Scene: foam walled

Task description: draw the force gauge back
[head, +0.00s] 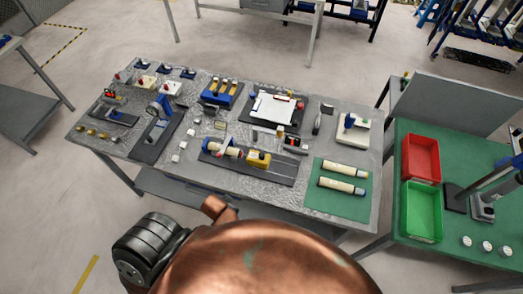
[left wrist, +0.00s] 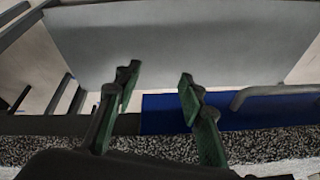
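A yellow block-shaped device (head: 258,160), which looks like the force gauge, sits on a long dark base plate (head: 280,174) near the front middle of the table. A blue holder with a pale cylinder (head: 226,149) is just left of it on the same plate. Whether the two touch is too small to tell. My left gripper (left wrist: 158,88) is open in the left wrist view, its two dark green fingers apart with nothing between them. The yellow device cannot be made out there. Neither gripper shows in the head view.
The speckled grey table (head: 190,178) also holds a blue upright stand (head: 155,125), a clipboard (head: 273,108) and a green mat (head: 337,205) with two cylinders. Red (head: 421,140) and green (head: 423,190) bins stand on the right table. A blue strip (left wrist: 165,115) lies behind my left fingers.

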